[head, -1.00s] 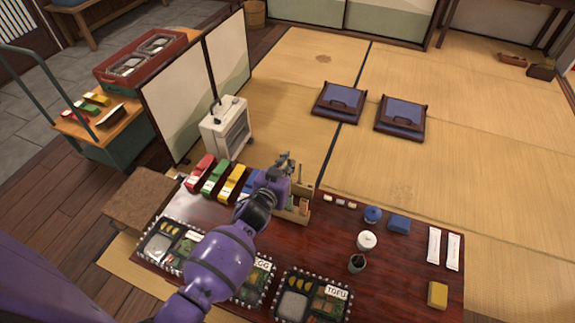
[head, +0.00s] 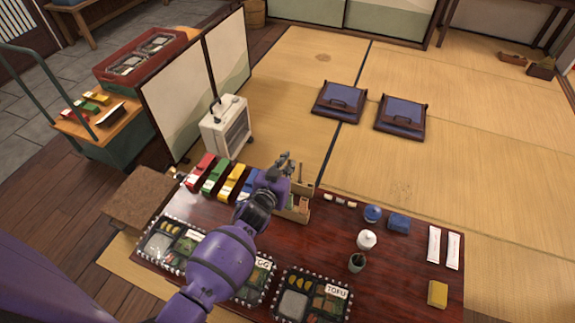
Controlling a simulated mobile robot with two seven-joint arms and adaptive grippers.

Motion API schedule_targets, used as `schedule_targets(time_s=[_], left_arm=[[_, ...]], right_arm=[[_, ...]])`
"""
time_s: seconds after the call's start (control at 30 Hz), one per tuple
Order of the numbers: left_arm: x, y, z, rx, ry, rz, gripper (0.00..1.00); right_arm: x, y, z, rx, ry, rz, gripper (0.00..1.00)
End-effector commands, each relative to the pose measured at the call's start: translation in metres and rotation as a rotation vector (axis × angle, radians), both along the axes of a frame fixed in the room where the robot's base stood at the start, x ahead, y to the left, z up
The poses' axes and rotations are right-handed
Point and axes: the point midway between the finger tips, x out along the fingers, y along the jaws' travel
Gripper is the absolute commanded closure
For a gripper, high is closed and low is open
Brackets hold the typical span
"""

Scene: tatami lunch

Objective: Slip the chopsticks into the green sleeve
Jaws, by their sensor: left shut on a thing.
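The green sleeve (head: 214,177) lies on the dark red low table between a red sleeve (head: 200,169) and a yellow sleeve (head: 232,182). My left gripper (head: 285,163) is at the table's far edge, by a wooden box (head: 299,211) and to the right of the sleeves. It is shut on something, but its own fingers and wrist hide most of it. I cannot clearly make out the chopsticks in the grip. A blue sleeve (head: 247,189) is partly covered by my left arm. My right gripper is not in view.
Bento boxes, one marked tofu (head: 309,296), line the near edge. A white pot (head: 366,240), a dark cup (head: 357,262), a blue pot (head: 372,213) and white packets (head: 434,245) stand on the right. A heater (head: 226,127) stands behind the sleeves.

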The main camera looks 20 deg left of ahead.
Motion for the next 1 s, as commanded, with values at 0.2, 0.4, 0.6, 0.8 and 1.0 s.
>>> schedule_targets(time_s=[0.2,0.4,0.6,0.8,1.0], left_arm=[[0.000,0.000,0.000,0.000,0.000,0.000,1.00],[0.000,0.000,-0.001,0.000,0.000,0.000,1.00],[0.000,0.000,-0.007,-0.001,0.001,0.000,1.00],[0.000,0.000,-0.013,-0.001,0.002,0.000,1.00],[0.000,0.000,-0.016,0.000,0.001,0.000,1.00]], right_arm=[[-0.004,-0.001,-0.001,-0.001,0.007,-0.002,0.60],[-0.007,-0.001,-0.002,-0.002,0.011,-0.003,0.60],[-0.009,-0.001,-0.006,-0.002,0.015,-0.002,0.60],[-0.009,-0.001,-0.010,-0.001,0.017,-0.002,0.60],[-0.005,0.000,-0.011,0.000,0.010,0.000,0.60]])
